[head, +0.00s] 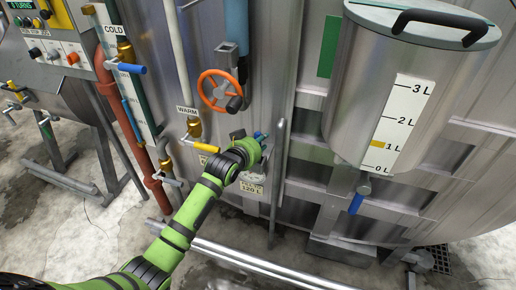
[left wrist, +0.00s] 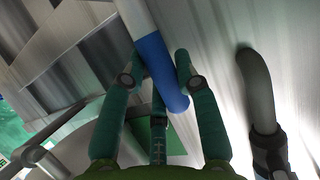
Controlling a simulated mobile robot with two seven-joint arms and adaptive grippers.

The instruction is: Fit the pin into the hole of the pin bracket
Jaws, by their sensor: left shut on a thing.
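My left gripper (head: 259,139) is at the front of the big steel drum, below the orange handwheel. In the left wrist view its fingers (left wrist: 156,68) are shut around the blue sleeve (left wrist: 165,78) of a pale rod (left wrist: 135,18) that runs up out of the picture. I cannot tell whether this rod is the pin. In the head view only a small bit of blue shows at the fingertips; the arm and hand hide the rest. I cannot pick out the pin bracket or its hole in either view. My right gripper is not in view.
A grey upright pipe (head: 278,160) stands just right of the gripper. The orange handwheel (head: 220,90) is above it. Valves and pipes marked COLD and WARM are at left. A measuring tank (head: 350,110) with a blue-handled tap (head: 357,202) hangs at right.

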